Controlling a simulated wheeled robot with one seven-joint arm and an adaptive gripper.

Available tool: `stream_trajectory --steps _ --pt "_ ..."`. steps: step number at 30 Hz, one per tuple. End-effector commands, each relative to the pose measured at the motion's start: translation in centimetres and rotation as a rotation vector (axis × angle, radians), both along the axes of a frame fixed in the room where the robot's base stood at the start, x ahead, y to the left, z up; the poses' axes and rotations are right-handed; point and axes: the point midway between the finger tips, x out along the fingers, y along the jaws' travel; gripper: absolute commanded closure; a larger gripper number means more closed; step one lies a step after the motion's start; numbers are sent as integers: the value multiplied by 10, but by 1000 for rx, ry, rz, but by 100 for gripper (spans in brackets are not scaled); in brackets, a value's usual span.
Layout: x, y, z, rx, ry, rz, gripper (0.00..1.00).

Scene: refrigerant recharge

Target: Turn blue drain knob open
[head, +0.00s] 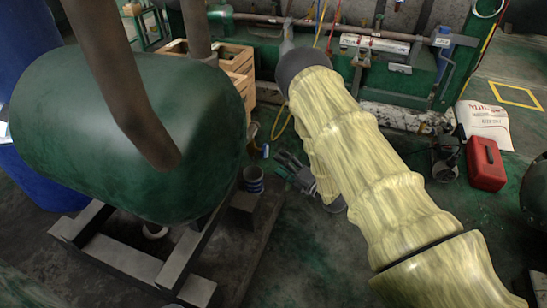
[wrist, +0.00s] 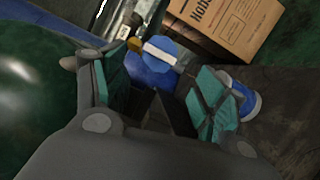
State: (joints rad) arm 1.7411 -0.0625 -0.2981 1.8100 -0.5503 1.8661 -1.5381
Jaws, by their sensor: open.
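The blue drain knob (wrist: 152,68) shows in the wrist view, with a pale bar across its top and a bit of brass at its left. It lies ahead of and between the two spread fingers of my gripper (wrist: 153,88). I cannot tell whether either finger touches it. In the head view the small blue knob (head: 265,151) is low beside the right end of the green tank (head: 130,130). My gripper (head: 285,168) is open just to its right, partly hidden by my own sleeved arm.
A blue-banded cup (head: 253,180) stands below the knob, close to my right finger in the wrist view (wrist: 245,100). Wooden crates (head: 236,62) are behind the tank. A cardboard box (wrist: 228,22) lies beyond the knob. A red box (head: 486,165) sits on the floor at right.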

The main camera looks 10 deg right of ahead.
Motion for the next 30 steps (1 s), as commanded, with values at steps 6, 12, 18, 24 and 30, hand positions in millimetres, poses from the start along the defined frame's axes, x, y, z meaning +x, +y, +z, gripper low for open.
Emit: stream_trajectory --steps 6,12,18,24,30 --pt "-22 -14 -2 -1 2 1 28" --pt "-27 -18 -3 0 0 1 28" --pt "-27 -18 -3 0 0 1 28" --pt "-27 -18 -3 0 0 1 28" --pt "-34 -20 -16 36 88 -37 28"
